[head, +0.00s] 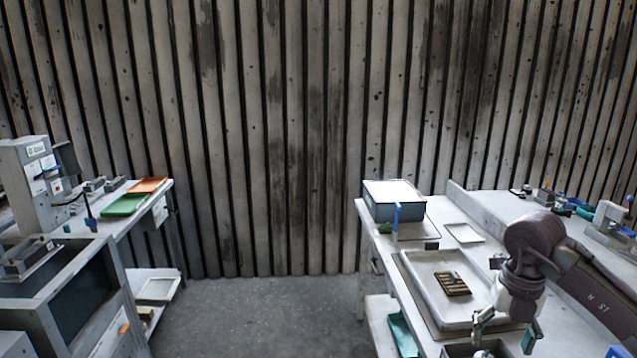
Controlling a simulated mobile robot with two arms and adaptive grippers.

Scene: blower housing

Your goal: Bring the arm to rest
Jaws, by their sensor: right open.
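My right gripper (505,332) shows at the lower right, on the arm that comes in from the right edge. It points down over the front part of the right bench (388,268), with its two fingers apart. I see nothing held between them. Below it, a dark-edged container (455,351) is cut off by the bottom edge, and its contents are unclear. My left gripper is not in view.
A white tray (418,283) holding a small brown slotted part (453,284) lies left of my right arm. A blue-grey box (394,201) stands behind it. The left bench holds a green tray (125,205) and an orange tray (147,185). Floor (262,315) between benches is clear.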

